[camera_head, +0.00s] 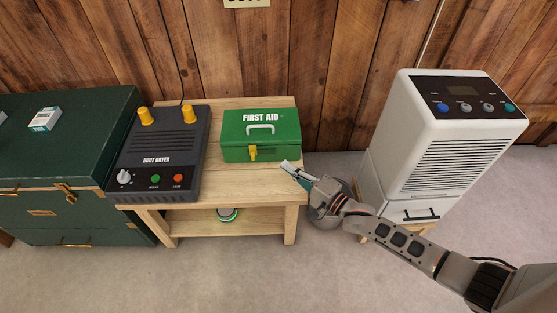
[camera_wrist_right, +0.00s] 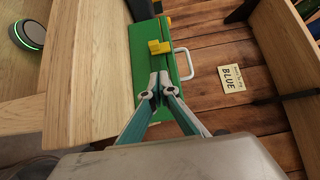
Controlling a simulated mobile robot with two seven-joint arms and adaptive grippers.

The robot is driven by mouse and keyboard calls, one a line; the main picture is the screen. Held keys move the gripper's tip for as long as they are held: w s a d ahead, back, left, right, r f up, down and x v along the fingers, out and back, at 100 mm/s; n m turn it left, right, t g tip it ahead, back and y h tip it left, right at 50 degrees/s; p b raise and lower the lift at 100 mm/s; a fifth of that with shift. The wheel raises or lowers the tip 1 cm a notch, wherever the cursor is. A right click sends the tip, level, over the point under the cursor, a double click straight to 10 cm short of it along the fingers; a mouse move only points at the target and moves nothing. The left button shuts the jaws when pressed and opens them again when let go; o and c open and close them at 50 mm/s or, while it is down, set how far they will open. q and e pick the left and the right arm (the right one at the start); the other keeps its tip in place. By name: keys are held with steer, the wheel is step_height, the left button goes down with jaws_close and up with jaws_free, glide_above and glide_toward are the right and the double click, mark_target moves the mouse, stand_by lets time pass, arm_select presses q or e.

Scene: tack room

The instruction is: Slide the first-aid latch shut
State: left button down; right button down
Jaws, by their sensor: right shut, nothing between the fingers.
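The green first-aid box (camera_head: 285,128) stands on the right part of the wooden bench, its lid down and a pale handle on top. The latch also shows in the right wrist view (camera_wrist_right: 158,47), just beyond my fingertips. My right gripper (camera_head: 286,164) is shut and empty, in front of the box and to the right of the latch. In the wrist view its fingertips (camera_wrist_right: 158,78) meet over the green box; I cannot tell whether they touch it. My left gripper is not in view.
A boot dryer (camera_head: 158,155) with yellow posts stands left of the box on the bench (camera_head: 223,183). A dark green trunk (camera_head: 60,150) is farther left, a white dehumidifier (camera_head: 450,140) right. A round green-lit device (camera_head: 227,214) sits on the lower shelf.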

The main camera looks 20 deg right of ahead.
steer(key=v, duration=0.4)
steer(key=shift+r+p, duration=0.1)
steer(key=shift+p, duration=0.2)
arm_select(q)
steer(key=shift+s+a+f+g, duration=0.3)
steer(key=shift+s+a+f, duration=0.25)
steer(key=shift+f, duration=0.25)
arm_select(e)
steer(key=shift+s+d, duration=0.25)
steer(key=shift+s, duration=0.15)
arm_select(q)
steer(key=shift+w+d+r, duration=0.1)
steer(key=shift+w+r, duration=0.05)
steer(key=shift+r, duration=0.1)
